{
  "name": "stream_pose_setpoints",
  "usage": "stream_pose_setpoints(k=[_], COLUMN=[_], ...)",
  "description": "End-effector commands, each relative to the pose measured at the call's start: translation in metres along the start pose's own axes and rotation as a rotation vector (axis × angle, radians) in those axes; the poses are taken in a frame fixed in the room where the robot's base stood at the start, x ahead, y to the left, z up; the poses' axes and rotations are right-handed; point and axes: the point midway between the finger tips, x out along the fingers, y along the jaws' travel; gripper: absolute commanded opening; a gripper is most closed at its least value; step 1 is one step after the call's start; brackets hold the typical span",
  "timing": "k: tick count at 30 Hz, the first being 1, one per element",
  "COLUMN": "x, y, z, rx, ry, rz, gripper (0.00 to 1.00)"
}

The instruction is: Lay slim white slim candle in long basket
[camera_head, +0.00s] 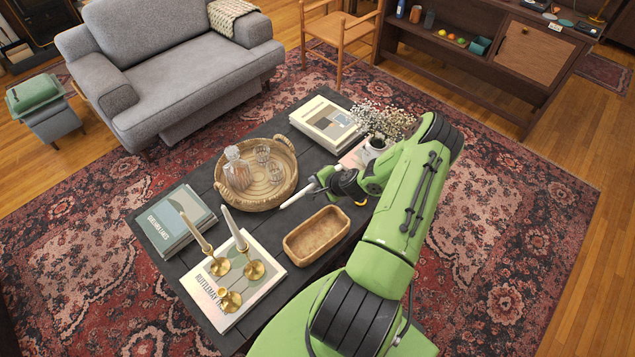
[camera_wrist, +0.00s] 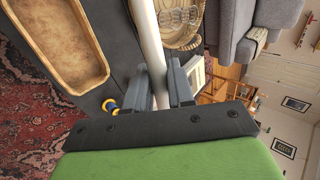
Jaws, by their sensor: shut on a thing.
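A slim white candle (camera_head: 296,199) is held by my gripper (camera_head: 328,185) above the dark coffee table (camera_head: 190,258), between the round wicker tray and the long basket. In the wrist view the candle (camera_wrist: 150,45) runs up between the two fingers of my gripper (camera_wrist: 160,85), which are shut on it. The long basket (camera_head: 289,243), a brown oblong bowl, is empty and sits on the table below the candle in the head view. It also shows at upper left in the wrist view (camera_wrist: 98,75). The candle is apart from it.
A wicker tray (camera_head: 227,203) with a decanter and glasses stands behind. Brass candlesticks (camera_head: 231,300), some with white candles, stand on a book (camera_head: 268,276) at left. Another book (camera_head: 165,240), a book stack (camera_head: 325,122) and a flower vase (camera_head: 372,150) are also on the table.

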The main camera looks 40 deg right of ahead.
Motion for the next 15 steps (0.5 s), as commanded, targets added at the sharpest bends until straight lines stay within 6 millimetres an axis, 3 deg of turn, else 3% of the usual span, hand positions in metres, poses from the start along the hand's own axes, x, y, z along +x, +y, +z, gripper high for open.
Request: stream_pose_setpoints(k=[8, 15], x=[0.034, 0.077], y=[0.034, 0.076], z=[0.0, 0.0], rx=[0.0, 0.0], ry=[0.0, 0.0], rz=[0.0, 0.0], gripper=[0.0, 0.0])
